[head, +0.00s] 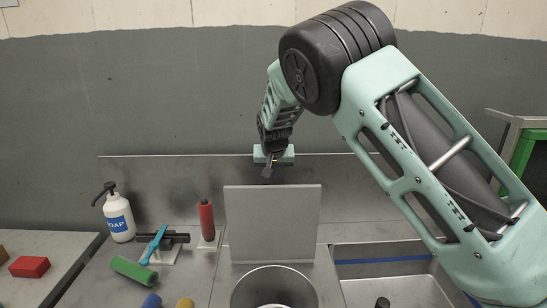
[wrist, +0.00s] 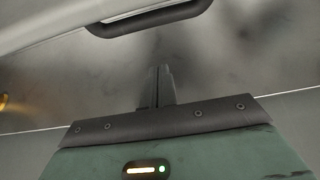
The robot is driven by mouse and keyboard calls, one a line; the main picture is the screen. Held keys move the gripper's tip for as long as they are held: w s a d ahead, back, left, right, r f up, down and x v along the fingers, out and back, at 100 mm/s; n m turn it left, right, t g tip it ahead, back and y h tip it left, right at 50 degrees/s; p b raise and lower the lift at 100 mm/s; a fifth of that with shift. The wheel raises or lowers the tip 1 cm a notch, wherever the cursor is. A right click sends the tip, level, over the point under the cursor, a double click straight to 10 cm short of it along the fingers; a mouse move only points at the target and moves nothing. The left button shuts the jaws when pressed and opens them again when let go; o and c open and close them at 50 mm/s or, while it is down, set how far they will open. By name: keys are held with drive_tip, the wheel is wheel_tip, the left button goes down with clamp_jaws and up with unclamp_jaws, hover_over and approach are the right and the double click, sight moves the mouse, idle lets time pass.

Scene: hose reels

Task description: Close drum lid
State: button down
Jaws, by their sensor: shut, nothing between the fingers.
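The drum lid (head: 272,222) is a flat grey square panel standing upright, open, at the back edge of the drum (head: 243,291). The drum's round mouth faces up at the bottom of the head view. My gripper (head: 267,172) is above and apparently behind the lid's top edge, pointing down, its fingers shut and empty. In the wrist view my shut fingers (wrist: 162,72) point toward a dark bar handle (wrist: 150,20) on a pale panel, probably the lid. I cannot tell the exact gap to it.
A soap bottle (head: 119,217), a red cylinder (head: 206,219), a blue-handled tool (head: 154,245) and a green cylinder (head: 134,270) stand or lie left of the lid. A sink basin (head: 385,268) is on the right. A grey backsplash (head: 170,180) runs behind my gripper.

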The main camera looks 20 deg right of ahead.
drive_tip(key=shift+s+a+f+p, duration=0.15)
drive_tip(key=shift+s+f+p, duration=0.15)
drive_tip(key=shift+s, duration=0.25)
drive_tip(key=shift+s+a+f+p, duration=0.25)
drive_tip(key=shift+s+p, duration=0.1)
drive_tip(key=shift+s, duration=0.15)
drive_tip(key=shift+s+a+f+p, duration=0.1)
drive_tip(key=shift+s+f+p, duration=0.2)
drive_tip(key=shift+s, duration=0.25)
